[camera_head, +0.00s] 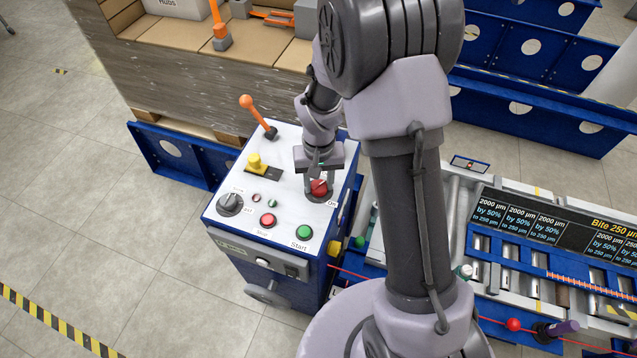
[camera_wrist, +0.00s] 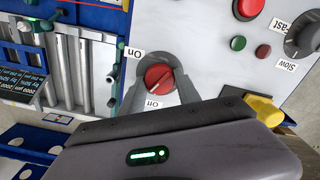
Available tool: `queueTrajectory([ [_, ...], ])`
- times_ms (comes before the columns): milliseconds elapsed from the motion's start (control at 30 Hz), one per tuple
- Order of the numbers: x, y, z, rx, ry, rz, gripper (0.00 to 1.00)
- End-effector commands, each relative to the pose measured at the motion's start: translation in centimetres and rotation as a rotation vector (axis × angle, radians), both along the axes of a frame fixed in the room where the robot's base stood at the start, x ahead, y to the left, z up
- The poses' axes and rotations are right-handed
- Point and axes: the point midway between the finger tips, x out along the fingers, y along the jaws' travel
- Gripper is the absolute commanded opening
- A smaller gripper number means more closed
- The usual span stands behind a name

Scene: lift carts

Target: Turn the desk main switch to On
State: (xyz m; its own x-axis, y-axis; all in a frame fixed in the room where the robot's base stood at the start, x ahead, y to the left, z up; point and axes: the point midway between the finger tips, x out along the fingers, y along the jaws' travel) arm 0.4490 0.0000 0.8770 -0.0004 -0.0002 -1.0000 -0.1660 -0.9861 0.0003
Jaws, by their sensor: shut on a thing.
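The desk main switch is a round red rotary knob (camera_head: 319,187) on a dark base, at the right side of the white desk top (camera_head: 240,205). It also shows in the wrist view (camera_wrist: 158,76), with a raised red grip across it. Small printed labels sit beside it, one reading "On". My gripper (camera_head: 318,183) points down over the switch and is shut on its grip. In the wrist view the grey fingers of my gripper (camera_wrist: 160,88) stand on either side of the knob. The fingers partly hide the knob in the head view.
A green Start button (camera_head: 304,232), a red button (camera_head: 268,220), a grey speed dial (camera_head: 230,203), a yellow knob (camera_head: 255,161) and an orange lever (camera_head: 258,115) share the desk top. A roller conveyor (camera_head: 492,199) stands right; open tiled floor lies left.

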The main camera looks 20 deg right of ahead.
Motion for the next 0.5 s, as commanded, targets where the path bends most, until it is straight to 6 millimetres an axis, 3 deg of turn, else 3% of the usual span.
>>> queueTrajectory([
  [500,0.00,-0.07,-0.07,0.001,-0.001,-0.403,0.00],
])
